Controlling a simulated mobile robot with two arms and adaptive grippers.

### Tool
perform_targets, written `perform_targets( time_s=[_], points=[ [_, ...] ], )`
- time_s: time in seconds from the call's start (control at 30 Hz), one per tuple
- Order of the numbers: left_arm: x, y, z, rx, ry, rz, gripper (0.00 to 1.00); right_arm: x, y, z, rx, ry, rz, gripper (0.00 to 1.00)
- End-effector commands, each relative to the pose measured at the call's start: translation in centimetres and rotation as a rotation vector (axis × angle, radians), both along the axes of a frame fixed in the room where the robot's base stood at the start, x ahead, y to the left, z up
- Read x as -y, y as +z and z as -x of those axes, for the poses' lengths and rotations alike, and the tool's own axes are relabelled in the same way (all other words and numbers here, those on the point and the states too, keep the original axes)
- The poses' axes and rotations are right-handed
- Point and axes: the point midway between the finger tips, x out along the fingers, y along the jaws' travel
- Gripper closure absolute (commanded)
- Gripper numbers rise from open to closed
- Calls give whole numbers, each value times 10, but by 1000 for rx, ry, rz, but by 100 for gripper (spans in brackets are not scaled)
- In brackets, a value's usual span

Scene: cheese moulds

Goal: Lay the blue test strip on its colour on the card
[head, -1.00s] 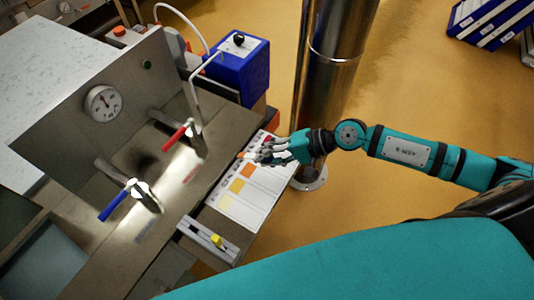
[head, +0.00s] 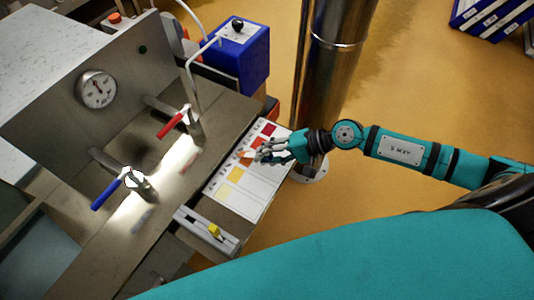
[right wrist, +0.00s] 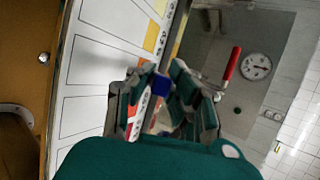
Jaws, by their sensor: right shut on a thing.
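The colour card (head: 258,193) is a white sheet on the bench's right side, with a row of patches from red through orange to yellow along its left edge. My right gripper (head: 258,155) is over the card near the orange patches. In the right wrist view its fingers (right wrist: 162,98) are closed around the blue test strip (right wrist: 161,86), of which only a small blue part shows between the fingertips. The fingers hide the rest of it. I cannot tell whether the strip touches the card. My left gripper is in neither view.
A grey holder (head: 190,222) with a yellow piece (head: 214,231) lies at the card's near end. A blue box (head: 240,58) and a steel column (head: 335,60) stand behind the card. Taps with red (head: 171,125) and blue (head: 105,193) handles are to the left.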

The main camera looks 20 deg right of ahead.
Motion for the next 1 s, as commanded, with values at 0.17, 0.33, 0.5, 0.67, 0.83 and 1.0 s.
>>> perform_targets(
  time_s=[0.17, 0.33, 0.5, 0.67, 0.83, 1.0],
  points=[
    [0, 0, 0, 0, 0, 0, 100, 0, 0, 0, 0, 0, 0, 84],
    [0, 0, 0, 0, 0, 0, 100, 0, 0, 0, 0, 0, 0, 61],
    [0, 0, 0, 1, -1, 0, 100, 0, 0, 0, 0, 0, 0, 58],
    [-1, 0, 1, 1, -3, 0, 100, 2, 1, 1, 0, 0, 0, 58],
    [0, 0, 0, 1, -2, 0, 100, 17, 10, 8, -1, -1, 4, 58],
    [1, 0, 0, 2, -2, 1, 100, 46, 29, 22, -4, -1, 6, 58]
  ],
)
